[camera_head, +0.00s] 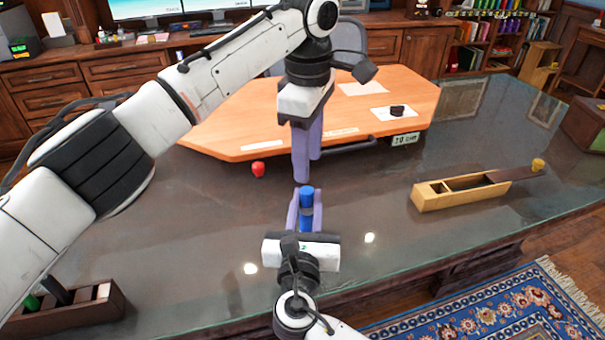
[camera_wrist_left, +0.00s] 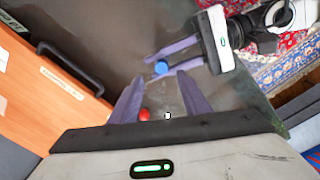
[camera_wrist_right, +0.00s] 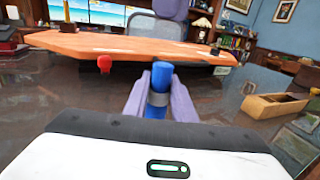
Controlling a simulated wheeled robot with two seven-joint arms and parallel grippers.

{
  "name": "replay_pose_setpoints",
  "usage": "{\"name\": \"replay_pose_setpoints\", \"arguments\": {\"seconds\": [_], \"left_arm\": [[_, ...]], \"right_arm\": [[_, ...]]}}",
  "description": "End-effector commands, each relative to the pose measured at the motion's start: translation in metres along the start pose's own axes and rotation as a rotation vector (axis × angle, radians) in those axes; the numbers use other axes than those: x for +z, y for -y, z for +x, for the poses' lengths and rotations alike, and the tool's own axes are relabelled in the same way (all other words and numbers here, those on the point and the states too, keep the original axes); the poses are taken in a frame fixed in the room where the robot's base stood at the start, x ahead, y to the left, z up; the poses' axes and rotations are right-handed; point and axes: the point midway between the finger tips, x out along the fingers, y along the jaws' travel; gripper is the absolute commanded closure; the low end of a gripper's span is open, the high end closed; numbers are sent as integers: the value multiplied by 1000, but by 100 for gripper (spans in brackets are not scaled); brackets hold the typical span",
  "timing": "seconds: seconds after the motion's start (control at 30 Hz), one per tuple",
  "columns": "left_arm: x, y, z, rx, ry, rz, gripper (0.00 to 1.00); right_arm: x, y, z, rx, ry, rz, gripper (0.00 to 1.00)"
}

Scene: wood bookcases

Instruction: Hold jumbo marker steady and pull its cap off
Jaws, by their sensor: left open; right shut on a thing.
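The jumbo marker (camera_head: 306,208) is blue with a grey band and stands upright between the purple fingers of my right gripper (camera_head: 305,212). My right gripper is shut on it below its blue top. In the right wrist view the marker (camera_wrist_right: 158,92) rises from between the fingers (camera_wrist_right: 160,100). My left gripper (camera_head: 306,172) hangs above and just behind the marker, pointing down, open and empty. In the left wrist view the marker's blue top (camera_wrist_left: 161,67) shows beyond the open left fingers (camera_wrist_left: 160,100), not between them. The marker's lower end is hidden by my right gripper.
A small red object (camera_head: 258,169) lies on the dark glossy desk (camera_head: 380,210). An orange wooden board (camera_head: 250,122) with a black handle is behind. A long wooden box (camera_head: 460,190) is at the right. A dark holder (camera_head: 75,312) with a green item stands front left.

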Motion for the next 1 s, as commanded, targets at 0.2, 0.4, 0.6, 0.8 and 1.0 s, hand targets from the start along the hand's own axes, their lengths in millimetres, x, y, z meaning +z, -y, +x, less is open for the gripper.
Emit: {"name": "replay_pose_setpoints", "arguments": {"seconds": [0.2, 0.4, 0.6, 0.8, 1.0], "left_arm": [[1, 12, -18, 121, -61, 585, 57], [2, 31, -34, 207, -165, 1076, 57], [3, 45, -42, 244, -251, 1361, 57], [3, 47, -37, 249, -273, 1436, 57], [2, 37, -7, 246, -272, 1433, 57]], "right_arm": [[0, 0, 0, 0, -1, 0, 100], [0, 0, 0, 0, -1, 0, 100], [0, 0, 0, 0, -1, 0, 100], [0, 0, 0, 0, -1, 0, 100], [0, 0, 0, 0, -1, 0, 100]]}}
